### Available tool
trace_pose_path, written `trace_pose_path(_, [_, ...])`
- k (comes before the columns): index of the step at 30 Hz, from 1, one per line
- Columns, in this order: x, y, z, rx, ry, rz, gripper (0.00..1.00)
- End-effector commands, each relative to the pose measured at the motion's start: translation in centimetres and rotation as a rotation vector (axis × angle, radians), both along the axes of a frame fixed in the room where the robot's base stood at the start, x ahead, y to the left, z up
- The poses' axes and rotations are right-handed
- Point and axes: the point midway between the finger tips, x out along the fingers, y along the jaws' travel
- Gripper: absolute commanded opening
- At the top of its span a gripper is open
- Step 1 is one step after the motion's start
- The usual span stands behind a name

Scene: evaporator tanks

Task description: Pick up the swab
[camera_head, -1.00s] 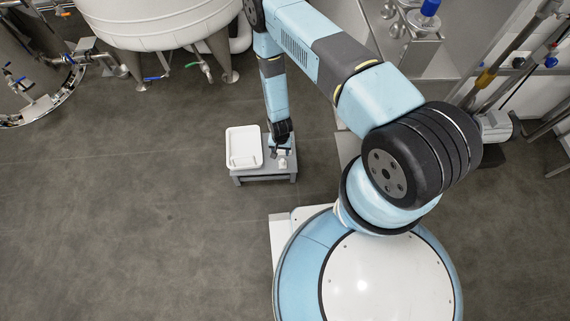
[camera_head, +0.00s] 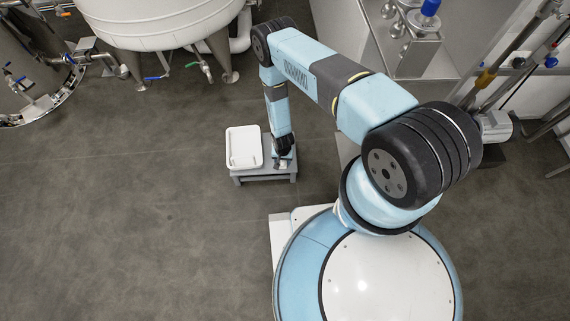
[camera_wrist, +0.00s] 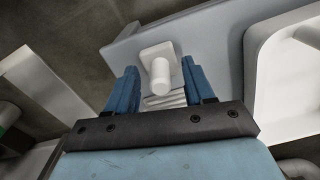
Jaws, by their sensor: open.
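A small white piece (camera_wrist: 160,68) with a square plate and a round stub, which I take to be the swab, shows in the wrist view. It lies between the blue fingers of my gripper (camera_wrist: 159,78), with a gap on each side. A white ribbed part (camera_wrist: 165,100) shows just below it; I cannot tell whether the two are one thing. In the head view my gripper (camera_head: 284,160) points down over the right part of a low grey stand (camera_head: 265,178). It is open and mostly hides the white piece there.
A white tray (camera_head: 244,147) lies on the left part of the stand, and its rim shows in the wrist view (camera_wrist: 255,85). A large white tank (camera_head: 160,25) on legs stands behind. The floor (camera_head: 130,220) to the left is clear.

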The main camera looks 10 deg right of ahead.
Motion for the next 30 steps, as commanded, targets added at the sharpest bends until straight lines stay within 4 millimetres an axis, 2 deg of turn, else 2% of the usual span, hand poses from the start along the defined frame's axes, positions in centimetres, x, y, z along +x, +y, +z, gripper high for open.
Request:
trace_pose_path(9, [0.05, 0.02, -0.43, 0.0, -0.001, 0.0, 0.53])
trace_pose_path(26, [0.03, 0.04, -0.42, 0.0, 0.0, 0.001, 0.0])
trace_pose_path(30, [0.02, 0.05, -0.42, 0.0, 0.0, 0.001, 0.0])
